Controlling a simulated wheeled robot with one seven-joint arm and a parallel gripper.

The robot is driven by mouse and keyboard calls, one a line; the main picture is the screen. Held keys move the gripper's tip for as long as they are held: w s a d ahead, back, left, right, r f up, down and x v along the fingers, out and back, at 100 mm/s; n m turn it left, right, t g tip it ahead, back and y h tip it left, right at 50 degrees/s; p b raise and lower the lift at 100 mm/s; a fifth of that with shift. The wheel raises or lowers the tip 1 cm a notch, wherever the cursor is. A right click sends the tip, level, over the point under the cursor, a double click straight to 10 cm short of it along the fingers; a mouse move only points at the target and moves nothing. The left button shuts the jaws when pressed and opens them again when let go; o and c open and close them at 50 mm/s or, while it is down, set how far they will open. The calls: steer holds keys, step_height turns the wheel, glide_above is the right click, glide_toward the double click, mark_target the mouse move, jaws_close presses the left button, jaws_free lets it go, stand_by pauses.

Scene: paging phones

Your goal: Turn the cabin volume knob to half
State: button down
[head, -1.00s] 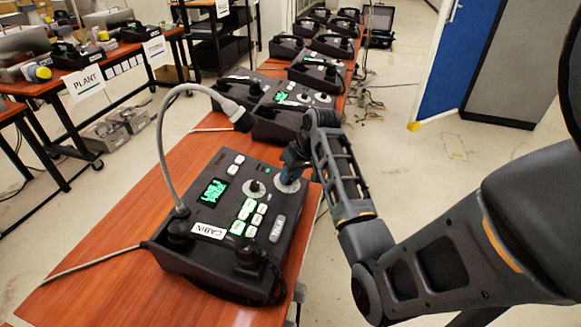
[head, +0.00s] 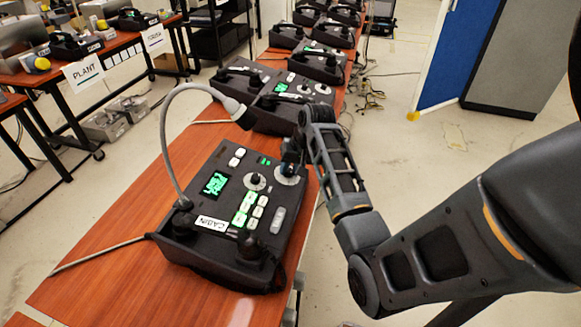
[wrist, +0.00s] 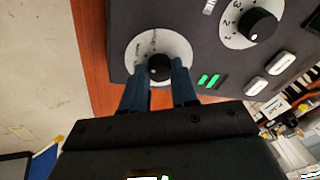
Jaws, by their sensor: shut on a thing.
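The dark phone labelled CABIN (head: 215,223) stands on the wooden table with its gooseneck microphone rising on the left. Its far right corner has a round white dial (head: 291,180), which also shows in the wrist view (wrist: 181,45). A black knob (wrist: 158,68) stands on this dial; its marks are too small to read. My gripper (head: 288,163) is over this dial. Its blue fingers (wrist: 160,84) are shut on the knob from both sides. A second knob (head: 254,179) on a numbered dial, also in the wrist view (wrist: 258,25), is free.
Lit green keys (head: 243,210) and a green display (head: 215,184) are on the panel. More phones (head: 285,100) stand close behind on the same table (head: 130,235). The table's right edge is near my arm, with open floor (head: 450,165) beyond.

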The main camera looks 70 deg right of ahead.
steer(key=c, duration=0.9)
jaws_free()
steer(key=shift+o, duration=0.2)
steer(key=v, duration=0.7)
steer(key=shift+r+b, duration=0.35)
steer(key=shift+r, duration=0.05)
steer(key=shift+s, duration=0.15)
